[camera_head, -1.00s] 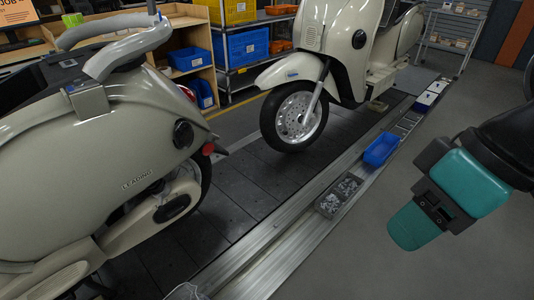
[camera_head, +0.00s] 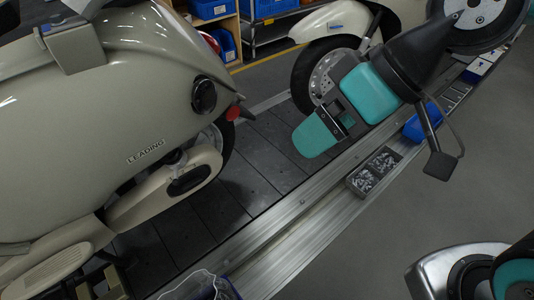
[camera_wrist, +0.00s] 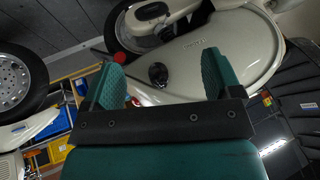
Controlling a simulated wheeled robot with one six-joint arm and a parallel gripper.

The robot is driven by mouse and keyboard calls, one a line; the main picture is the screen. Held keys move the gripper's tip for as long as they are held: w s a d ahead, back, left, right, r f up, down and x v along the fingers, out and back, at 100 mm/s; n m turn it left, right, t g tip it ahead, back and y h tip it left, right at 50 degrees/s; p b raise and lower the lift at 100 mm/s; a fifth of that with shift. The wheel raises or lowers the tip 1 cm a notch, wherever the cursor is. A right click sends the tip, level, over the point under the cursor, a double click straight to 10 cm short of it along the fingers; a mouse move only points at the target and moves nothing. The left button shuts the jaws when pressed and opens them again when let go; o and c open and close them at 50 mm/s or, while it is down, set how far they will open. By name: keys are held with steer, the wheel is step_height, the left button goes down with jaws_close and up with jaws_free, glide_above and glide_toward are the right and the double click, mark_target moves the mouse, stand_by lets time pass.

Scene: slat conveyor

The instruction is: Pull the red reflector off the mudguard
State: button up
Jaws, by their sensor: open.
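The red reflector (camera_head: 232,113) sticks out at the tail end of the near cream scooter (camera_head: 120,110), above its rear wheel, on a dark mudguard piece (camera_head: 246,114). In the wrist view the reflector (camera_wrist: 120,58) shows as a small red disc just beyond the tip of the left finger. My gripper (camera_head: 318,135) is open and empty, to the right of the reflector and apart from it. In the wrist view its two teal fingers (camera_wrist: 163,72) stand wide apart, with the scooter's body beyond them.
A second cream scooter (camera_head: 345,25) stands behind my gripper. A metal rail (camera_head: 290,230) along the slat conveyor (camera_head: 200,205) carries a grey parts tray (camera_head: 374,170) and a blue bin (camera_head: 424,122).

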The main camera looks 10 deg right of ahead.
steer(key=w+a+f+t+y+b, duration=0.45)
steer(key=w+f+b, duration=0.45)
steer(key=f+b, duration=0.3)
steer(key=m+t+h+b, duration=0.1)
steer(key=t+b, duration=0.1)
steer(key=t, duration=0.6)
glide_toward(233, 112)
steer(key=p+x, duration=0.2)
steer(key=x, duration=0.7)
steer(key=shift+w+a+p, duration=0.2)
steer(key=shift+w+p, duration=0.1)
steer(key=shift+p, duration=0.1)
steer(key=c, duration=1.2)
steer(key=shift+b+v, duration=0.7)
steer(key=shift+v, duration=0.5)
steer(key=shift+d+f, duration=0.1)
steer(key=shift+f, duration=0.05)
